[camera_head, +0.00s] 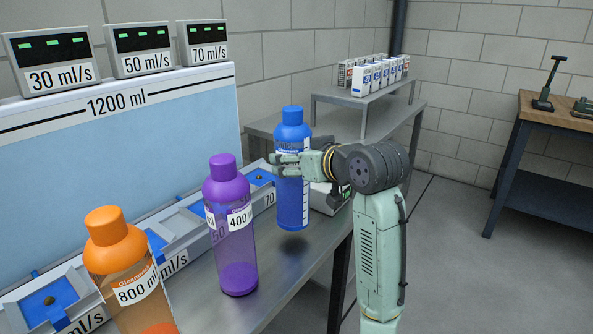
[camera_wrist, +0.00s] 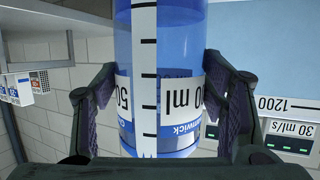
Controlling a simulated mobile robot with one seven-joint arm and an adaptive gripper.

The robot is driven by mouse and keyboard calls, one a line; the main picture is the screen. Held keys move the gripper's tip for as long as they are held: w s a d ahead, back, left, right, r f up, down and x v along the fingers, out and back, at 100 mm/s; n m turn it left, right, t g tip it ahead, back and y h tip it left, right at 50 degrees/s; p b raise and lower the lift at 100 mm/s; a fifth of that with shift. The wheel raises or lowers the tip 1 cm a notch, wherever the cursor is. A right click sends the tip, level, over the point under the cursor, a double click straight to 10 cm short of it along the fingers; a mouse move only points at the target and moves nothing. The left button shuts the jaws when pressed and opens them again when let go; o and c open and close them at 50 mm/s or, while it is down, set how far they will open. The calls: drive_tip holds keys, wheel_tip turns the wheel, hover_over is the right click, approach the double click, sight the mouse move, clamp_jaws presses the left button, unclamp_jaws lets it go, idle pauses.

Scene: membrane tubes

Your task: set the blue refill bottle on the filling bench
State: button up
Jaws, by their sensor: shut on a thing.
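The blue refill bottle (camera_head: 293,205) is upright between the fingers of my gripper (camera_head: 290,165), over the right part of the filling bench (camera_head: 265,285). Its base appears a little above the bench top, with a dark shadow below it. In the wrist view the blue bottle (camera_wrist: 175,50) fills the middle, with a white scale strip and label. My gripper (camera_wrist: 165,105) has one finger on each side of it there. Part of the bottle's label is hidden behind the fingers in the head view.
A purple bottle (camera_head: 238,255) and an orange bottle (camera_head: 120,265) stand on the bench to the left. Blue-padded stations line the back, below a large light-blue tank (camera_head: 120,150) with flow displays. A shelf with white boxes (camera_head: 375,76) stands behind. Some bench front is bare.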

drive_tip(key=shift+w+f, duration=0.2)
drive_tip(key=shift+f, duration=1.6)
drive_tip(key=o, duration=1.9)
drive_tip(key=shift+f, duration=0.1)
drive_tip(key=shift+o, duration=0.2)
drive_tip(key=b+v, duration=0.1)
drive_tip(key=v, duration=1.1)
